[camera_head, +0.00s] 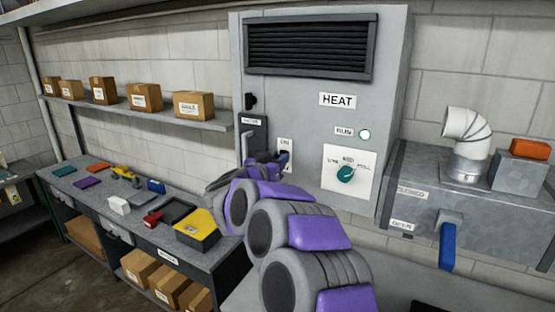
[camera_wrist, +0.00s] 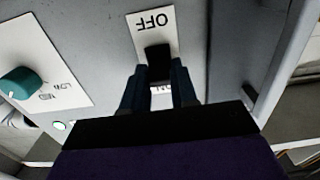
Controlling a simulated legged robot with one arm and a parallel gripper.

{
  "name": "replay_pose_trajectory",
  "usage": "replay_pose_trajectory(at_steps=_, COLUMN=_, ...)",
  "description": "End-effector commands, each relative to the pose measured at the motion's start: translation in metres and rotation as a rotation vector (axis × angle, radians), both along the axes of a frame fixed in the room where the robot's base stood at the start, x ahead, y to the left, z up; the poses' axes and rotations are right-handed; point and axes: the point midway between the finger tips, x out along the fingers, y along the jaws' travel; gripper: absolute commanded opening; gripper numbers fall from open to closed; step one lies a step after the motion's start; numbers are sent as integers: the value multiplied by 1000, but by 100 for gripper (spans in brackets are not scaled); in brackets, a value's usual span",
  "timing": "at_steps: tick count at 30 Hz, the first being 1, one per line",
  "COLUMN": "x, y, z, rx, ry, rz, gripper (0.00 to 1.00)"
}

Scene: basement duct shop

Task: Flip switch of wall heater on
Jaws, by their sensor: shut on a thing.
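The grey wall heater (camera_head: 300,105) carries a HEAT label and a dark louvred grille. Its switch plate shows ON at the top (camera_head: 285,142); in the wrist view the plate appears upside down with OFF clear (camera_wrist: 150,22) and the other label partly hidden between my fingers. My gripper (camera_head: 284,158) is at the plate, its dark fingers shut around the black switch lever (camera_wrist: 158,60). The fingers hide part of the lever, and I cannot tell which way it is thrown.
A teal knob (camera_head: 345,174) sits right of the switch. A grey duct box (camera_head: 430,180) with a blue handle (camera_head: 448,245) stands at right. A workbench (camera_head: 60,180) with tools is at left, below a shelf (camera_head: 150,113) of cardboard boxes. A dark latch panel (camera_head: 254,140) borders the switch at left.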

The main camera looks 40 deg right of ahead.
Motion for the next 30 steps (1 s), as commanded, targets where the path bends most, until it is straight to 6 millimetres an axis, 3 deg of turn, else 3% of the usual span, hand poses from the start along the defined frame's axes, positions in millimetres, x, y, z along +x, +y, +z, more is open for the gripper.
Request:
replay_pose_trajectory(at_steps=12, x=2, y=0, z=10, rx=87, ry=37, rz=3, gripper=0)
replay_pose_trajectory(at_steps=27, x=2, y=0, z=7, rx=120, ry=51, rz=3, gripper=0)
replay_pose_trajectory(at_steps=28, x=2, y=0, z=7, rx=120, ry=50, rz=3, gripper=30)
replay_pose_trajectory(at_steps=30, x=2, y=0, z=7, rx=120, ry=50, rz=3, gripper=36)
